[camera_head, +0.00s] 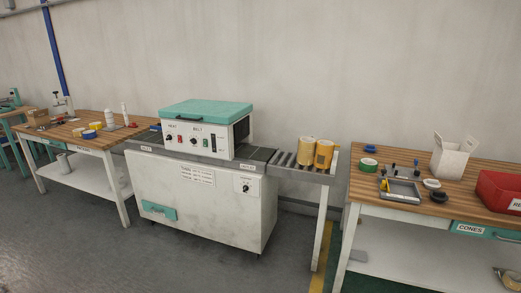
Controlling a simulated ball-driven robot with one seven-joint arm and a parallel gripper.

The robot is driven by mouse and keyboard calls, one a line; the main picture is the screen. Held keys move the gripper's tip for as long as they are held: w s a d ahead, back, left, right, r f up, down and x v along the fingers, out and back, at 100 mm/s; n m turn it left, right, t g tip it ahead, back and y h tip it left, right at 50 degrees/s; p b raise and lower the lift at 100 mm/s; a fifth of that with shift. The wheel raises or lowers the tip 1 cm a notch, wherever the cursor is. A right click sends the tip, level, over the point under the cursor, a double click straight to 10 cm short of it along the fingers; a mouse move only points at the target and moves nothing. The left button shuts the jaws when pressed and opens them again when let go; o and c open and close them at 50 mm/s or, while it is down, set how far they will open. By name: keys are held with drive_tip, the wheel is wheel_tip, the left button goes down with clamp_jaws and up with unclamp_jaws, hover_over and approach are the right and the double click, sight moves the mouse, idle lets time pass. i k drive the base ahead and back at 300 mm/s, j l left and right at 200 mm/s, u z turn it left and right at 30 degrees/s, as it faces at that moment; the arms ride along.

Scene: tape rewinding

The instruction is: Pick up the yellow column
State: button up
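Two upright yellow-tan cylinders, shaped like short columns, stand side by side on the roller end of the conveyor. The left one (306,152) is plain. The right one (324,155) has a darker orange patch on its side. A much smaller yellow piece (384,185) sits at the left edge of a grey tray (402,197) on the right table; its shape is too small to tell. I cannot tell which of these is the yellow column. My gripper is not in view.
A conveyor machine with a teal lid (206,111) stands between two wooden-topped tables. The right table (360,196) holds a green-edged roll (368,165), a white open box (451,158) and a red bin (500,190). The left table holds rolls and cones. Grey floor (190,265) in front is clear.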

sight(325, 148)
drive_tip(key=i, duration=2.1)
